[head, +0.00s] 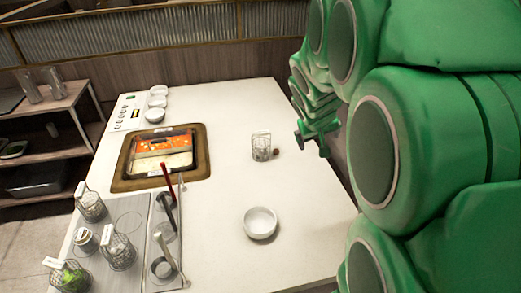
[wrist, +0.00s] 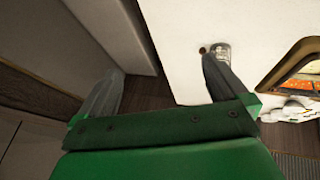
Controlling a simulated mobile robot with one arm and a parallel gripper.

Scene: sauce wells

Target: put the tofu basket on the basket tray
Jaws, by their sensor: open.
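A small wire basket with pale contents (head: 261,147) stands upright on the white counter, right of the sunken food pan; it looks like the tofu basket, though its label is not readable. It also shows near the counter edge in the wrist view (wrist: 221,53). A grey tray (head: 128,205) at the counter's left front, apparently the basket tray, holds several labelled wire baskets, one with green contents (head: 70,277). My gripper (head: 311,144) is open and empty, to the right of the lone basket and apart from it. Its spread fingers show in the wrist view (wrist: 163,66).
A small brown item (head: 276,152) sits right beside the lone basket. A white bowl (head: 260,223) stands nearer the front. Open counter (head: 220,200) lies between.

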